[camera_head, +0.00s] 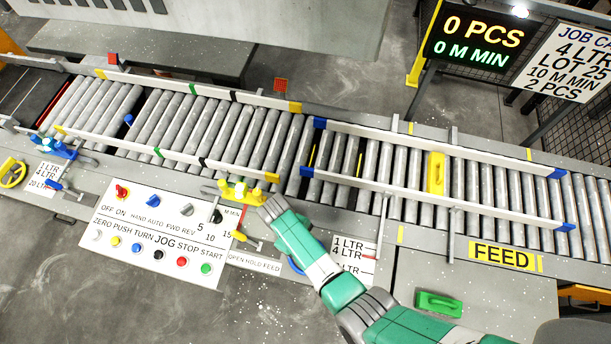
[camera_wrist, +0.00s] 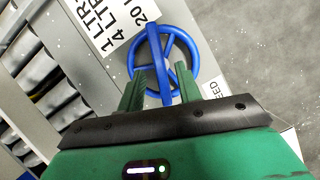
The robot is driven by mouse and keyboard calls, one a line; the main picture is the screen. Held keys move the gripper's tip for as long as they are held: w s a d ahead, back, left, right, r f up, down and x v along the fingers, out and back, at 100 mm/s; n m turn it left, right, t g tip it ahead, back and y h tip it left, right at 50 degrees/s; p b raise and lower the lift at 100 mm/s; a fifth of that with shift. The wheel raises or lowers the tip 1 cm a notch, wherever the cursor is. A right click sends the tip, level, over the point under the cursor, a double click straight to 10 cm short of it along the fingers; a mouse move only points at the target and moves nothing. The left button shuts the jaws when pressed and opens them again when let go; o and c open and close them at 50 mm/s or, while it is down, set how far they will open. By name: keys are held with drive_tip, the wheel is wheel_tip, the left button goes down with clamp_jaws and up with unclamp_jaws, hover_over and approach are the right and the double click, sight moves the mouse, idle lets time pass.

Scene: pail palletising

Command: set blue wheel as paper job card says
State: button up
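The blue wheel (camera_wrist: 194,54) shows in the wrist view, with spokes and a raised blue bar across it. My gripper (camera_wrist: 160,84) is over the wheel, its two green fingers on either side of the bar with a gap on each side. In the head view only a sliver of the blue wheel (camera_head: 293,265) shows behind my arm, and my fingertips are hidden. The paper job card (camera_head: 568,62) reads 4 LTR, LOT 25, 10 M MIN, 2 PCS. The scale label (camera_head: 353,258) beside the wheel shows 1 LTR and 4 LTR; 20 also shows in the wrist view.
A roller conveyor (camera_head: 225,125) with guide rails runs across behind the wheel. A control panel (camera_head: 155,235) with knobs and buttons lies left of my arm. A display (camera_head: 478,42) reads 0 PCS, 0 M MIN. A green handle (camera_head: 438,304) is at the lower right.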

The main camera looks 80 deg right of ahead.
drive_tip(key=v, duration=0.5)
drive_tip(key=shift+w+r, duration=0.1)
drive_tip(key=shift+r, duration=0.15)
